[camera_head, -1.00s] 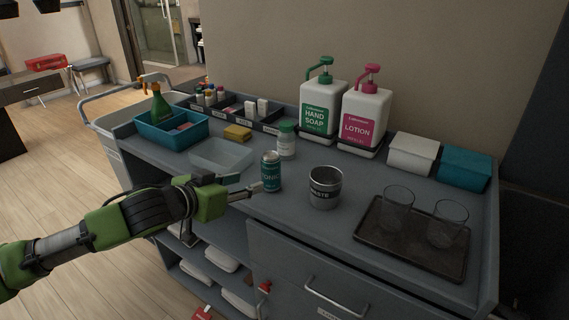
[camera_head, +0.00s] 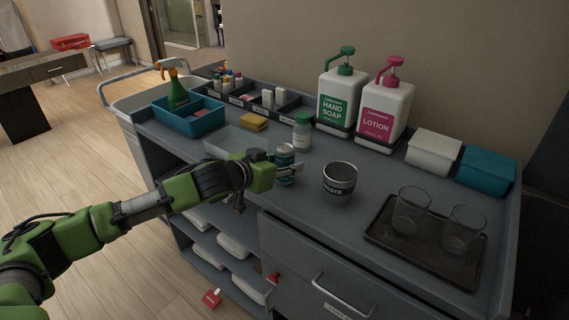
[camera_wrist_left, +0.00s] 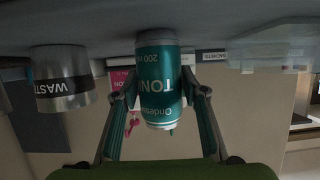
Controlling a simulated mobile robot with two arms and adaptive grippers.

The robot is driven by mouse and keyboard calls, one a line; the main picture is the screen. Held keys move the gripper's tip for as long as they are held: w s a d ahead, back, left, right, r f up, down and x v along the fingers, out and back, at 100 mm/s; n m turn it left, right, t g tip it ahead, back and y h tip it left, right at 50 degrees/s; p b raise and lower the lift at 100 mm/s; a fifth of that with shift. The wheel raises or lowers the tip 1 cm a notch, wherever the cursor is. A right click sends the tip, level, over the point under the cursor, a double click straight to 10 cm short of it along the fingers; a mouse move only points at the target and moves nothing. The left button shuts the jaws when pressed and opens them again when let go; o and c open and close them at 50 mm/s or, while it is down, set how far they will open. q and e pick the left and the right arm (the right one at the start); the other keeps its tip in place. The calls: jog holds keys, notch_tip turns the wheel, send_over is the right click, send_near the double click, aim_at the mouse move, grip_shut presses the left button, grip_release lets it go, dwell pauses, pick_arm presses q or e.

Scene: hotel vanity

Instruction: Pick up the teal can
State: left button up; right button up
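The teal can (camera_head: 286,153) stands upright on the grey counter, partly hidden in the head view behind my left gripper (camera_head: 284,171). In the left wrist view, which is upside down, the teal can (camera_wrist_left: 160,82) shows its label and is between the two fingers of my left gripper (camera_wrist_left: 161,98). The fingers are spread, one on each side of the can, with a small gap visible. My right gripper is not in view.
A metal waste cup (camera_head: 339,184) stands close to the right of the can. A white bottle with a green cap (camera_head: 302,134) is just behind it. A clear bin (camera_head: 222,145) is to the left. A dark tray (camera_head: 384,243) with two glasses is at the right.

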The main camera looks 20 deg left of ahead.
aim_at(294, 160)
pick_arm(q)
jog(key=x, duration=0.4)
jog(key=shift+w+p, duration=0.2)
jog(key=shift+p, duration=0.15)
grip_shut()
